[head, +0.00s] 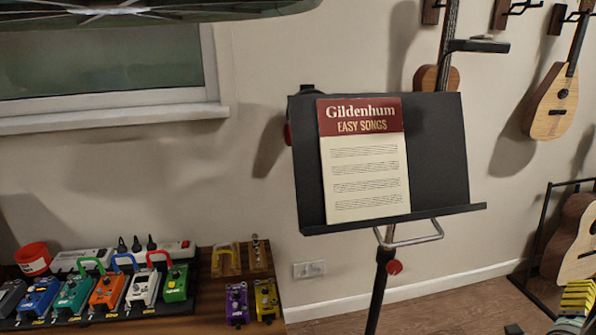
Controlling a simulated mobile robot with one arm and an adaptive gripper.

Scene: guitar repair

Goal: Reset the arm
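My gripper is not in view, and I cannot tell how my arm is posed. A black music stand (440,150) stands upright in the middle of the head view. A song booklet titled "Gildenhum Easy Songs" (364,165), with a dark red top band and cream page, leans on its desk.
Pedals in several colours, such as a green one (175,284), sit on a board at lower left. A purple pedal (237,303) and a yellow one (267,299) stand beside it. Instruments hang at right (553,105). A guitar (574,240) stands below. A dark shape crosses the top left.

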